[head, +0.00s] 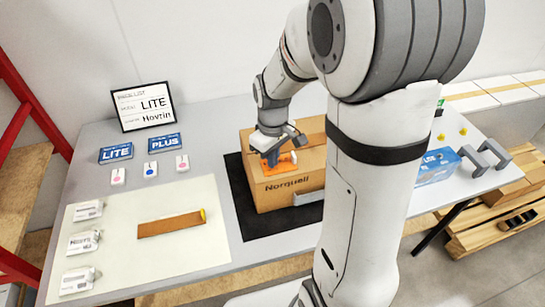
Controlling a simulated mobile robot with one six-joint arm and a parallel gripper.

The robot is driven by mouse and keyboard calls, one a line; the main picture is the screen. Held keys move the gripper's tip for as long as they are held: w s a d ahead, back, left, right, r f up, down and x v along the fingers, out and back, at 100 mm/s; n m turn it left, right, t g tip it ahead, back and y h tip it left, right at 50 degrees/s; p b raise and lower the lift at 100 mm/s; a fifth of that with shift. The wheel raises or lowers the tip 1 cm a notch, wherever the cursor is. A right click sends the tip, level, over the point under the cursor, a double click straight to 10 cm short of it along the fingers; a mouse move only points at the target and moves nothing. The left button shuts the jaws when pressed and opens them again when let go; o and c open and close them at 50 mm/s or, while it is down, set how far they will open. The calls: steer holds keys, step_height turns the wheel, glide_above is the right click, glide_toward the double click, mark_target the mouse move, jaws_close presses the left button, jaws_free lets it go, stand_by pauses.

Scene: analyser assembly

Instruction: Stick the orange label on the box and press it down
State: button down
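A brown cardboard box (288,190) marked "Norquell" stands on a black mat (240,212) in the middle of the table. An orange label (284,165) shows at the box's upper front edge, right under my gripper (275,152). My gripper points down at the box, with a small blue part at its tip. Its fingertips are at the label, but contact and whether the label is flat on the cardboard are too small to tell. How far the fingers are apart is also unclear. My arm hides the box's right side.
A pale mat (120,245) at the left holds a brown strip (172,224) and several white packets. A framed sign (143,106) and blue LITE and PLUS cards stand behind. A blue box (437,166) and grey handles lie at the right. A red frame stands at far left.

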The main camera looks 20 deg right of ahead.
steer(key=shift+r+p, duration=2.2)
steer(key=shift+r, duration=0.8)
steer(key=s+r+m+t, duration=0.3)
steer(key=s+r+m, duration=0.3)
steer(key=s+r, duration=0.4)
steer(key=s, duration=0.4)
steer(key=shift+s, duration=0.2)
steer(key=shift+r, duration=0.1)
